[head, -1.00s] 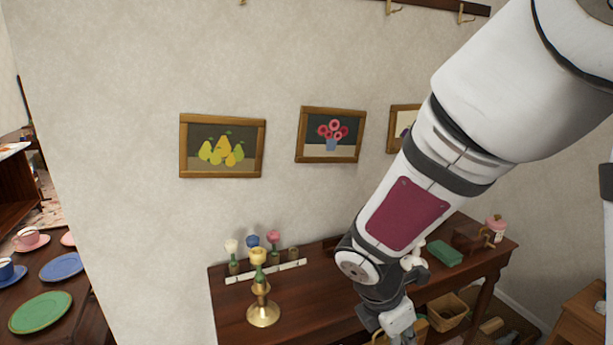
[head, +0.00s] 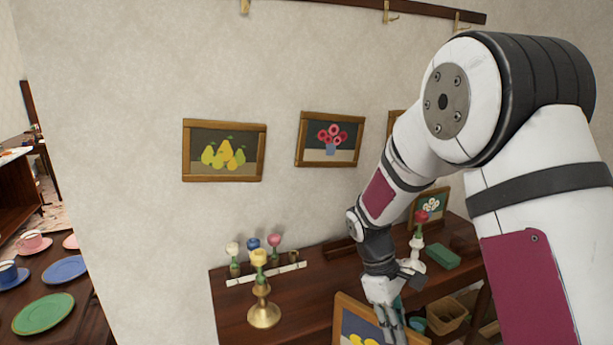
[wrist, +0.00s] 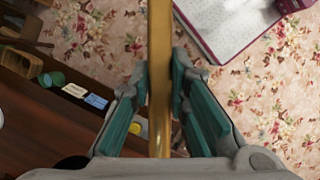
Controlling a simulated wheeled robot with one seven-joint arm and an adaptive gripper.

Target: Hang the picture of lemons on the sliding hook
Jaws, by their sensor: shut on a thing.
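The picture of lemons (head: 347,312) has a wooden frame, a dark panel and yellow shapes at its lower edge. It is at the bottom of the head view, partly cut off. My gripper (head: 392,312) is shut on its frame, in front of the sideboard. In the wrist view the frame (wrist: 160,45) shows edge-on as a golden bar between the two teal fingers of my gripper (wrist: 161,85). Brass hooks (head: 389,14) hang empty from a dark rail (head: 345,6) high on the wall. I cannot tell which one slides.
Pear (head: 223,150) and pink-flower (head: 330,139) pictures hang on the wall. The sideboard (head: 235,310) carries a brass candlestick (head: 263,312), flower ornaments, a white-flower picture (head: 431,205) and a green box (head: 443,256). A table with plates (head: 44,313) stands left.

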